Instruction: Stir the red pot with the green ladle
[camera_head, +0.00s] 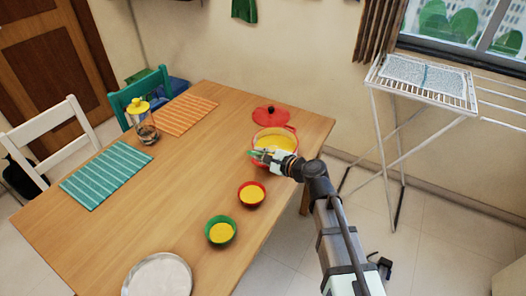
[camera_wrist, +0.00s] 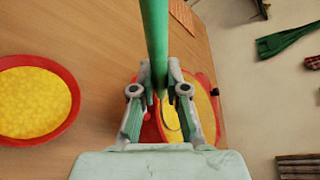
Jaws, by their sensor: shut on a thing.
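The red pot (camera_head: 289,131) stands near the table's far right edge with yellow contents in it. In the wrist view the pot (camera_wrist: 200,103) shows below and between my fingers, partly hidden by them. My gripper (camera_head: 264,154) is at the pot's near side, over its rim. It is shut on the green ladle (camera_wrist: 154,40), whose handle runs up between the fingertips (camera_wrist: 160,84). In the head view only a short green piece shows at the fingers. The ladle's lower end is mostly hidden, so I cannot tell how deep it sits.
A red lid (camera_head: 270,116) lies behind the pot. A red bowl (camera_head: 251,195) and a green bowl (camera_head: 221,232), both with yellow contents, stand nearer. A plate (camera_head: 157,275), a jar (camera_head: 146,128) and two placemats lie farther left. The table's middle is clear.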

